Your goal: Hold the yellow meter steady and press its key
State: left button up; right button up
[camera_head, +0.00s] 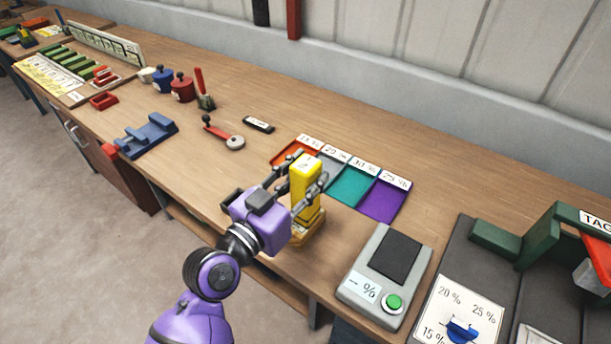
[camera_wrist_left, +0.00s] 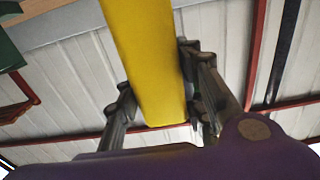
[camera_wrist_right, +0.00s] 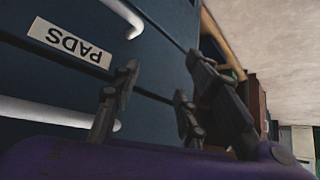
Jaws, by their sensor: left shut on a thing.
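In the left wrist view the yellow body (camera_wrist_left: 146,65) runs up between the fingers. My right gripper (camera_wrist_right: 160,95) shows only in its own wrist view, its fingers apart and empty, in front of a dark blue drawer front (camera_wrist_right: 160,50) labelled PADS.
Coloured trays with percent labels, such as the purple one (camera_head: 384,199), lie behind the meter. A grey device (camera_head: 362,287) with a green button (camera_head: 392,303) stands to the right. A blue holder (camera_head: 148,136) and a red-handled tool (camera_head: 222,133) lie to the left.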

jog(key=c, duration=0.9)
grip_shut()
jog(key=shift+d, duration=0.15)
jog(key=shift+a, duration=0.3)
